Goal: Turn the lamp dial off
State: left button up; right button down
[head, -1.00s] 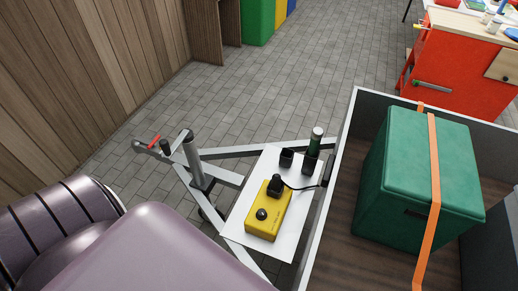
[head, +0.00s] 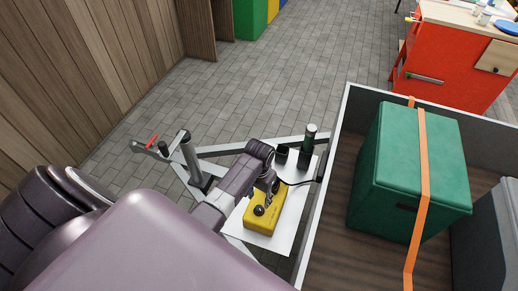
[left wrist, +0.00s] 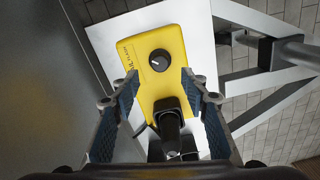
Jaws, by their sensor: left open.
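A yellow box (head: 262,221) sits on a white plate (head: 283,238) on the trailer's drawbar. Its round black dial (left wrist: 159,60) with a white pointer mark shows clearly in the left wrist view, near the box's far end. A black plug (left wrist: 170,120) stands in the same box, nearer the wrist camera. My left gripper (left wrist: 157,80) is open above the box, its two fingers to either side of the box and plug. In the head view the left gripper (head: 266,197) partly covers the box and hides the plug. No lamp can be made out. My right gripper is not in view.
A trailer bed (head: 335,232) holds a green box (head: 402,165) with an orange strap. A jockey-wheel post (head: 190,158) and a red-handled hitch (head: 150,143) stand left of the plate.

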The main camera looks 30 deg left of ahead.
aim_at(259, 208)
pick_arm(q)
notch_tip(259, 208, down, 6)
jog(key=shift+r+b, duration=0.2)
jog(key=shift+b, duration=0.3)
jog(key=shift+f, duration=0.75)
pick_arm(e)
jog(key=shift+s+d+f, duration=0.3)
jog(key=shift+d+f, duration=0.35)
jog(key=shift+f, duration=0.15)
pick_arm(q)
jog(key=shift+c, duration=0.2)
grip_shut()
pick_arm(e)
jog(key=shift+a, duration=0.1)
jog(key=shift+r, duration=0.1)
